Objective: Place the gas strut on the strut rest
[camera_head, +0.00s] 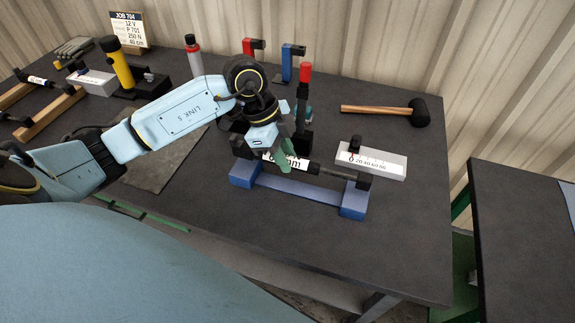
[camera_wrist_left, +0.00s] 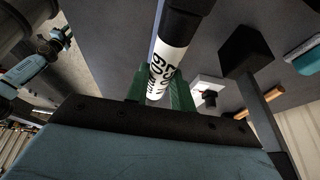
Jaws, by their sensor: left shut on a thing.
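The gas strut is dark with a white printed label (camera_head: 294,161) and a thin rod running right to a black end piece (camera_head: 364,181). The blue strut rest (camera_head: 298,189) has a raised block at each end, and the strut lies lengthwise over it. I cannot tell whether the strut touches the blocks. My left gripper (camera_head: 284,160) is shut on the strut near its label, its green fingers on either side. In the left wrist view the label (camera_wrist_left: 165,68) shows between the fingers (camera_wrist_left: 160,92). My right gripper is not in view.
A grey-white block with a printed scale (camera_head: 371,161) stands just right of the rest. A hammer (camera_head: 420,112) lies behind it. Red (camera_head: 250,46) and blue (camera_head: 290,60) upright fixtures stand at the back. A wooden rack (camera_head: 52,122) is far left. The front right tabletop is clear.

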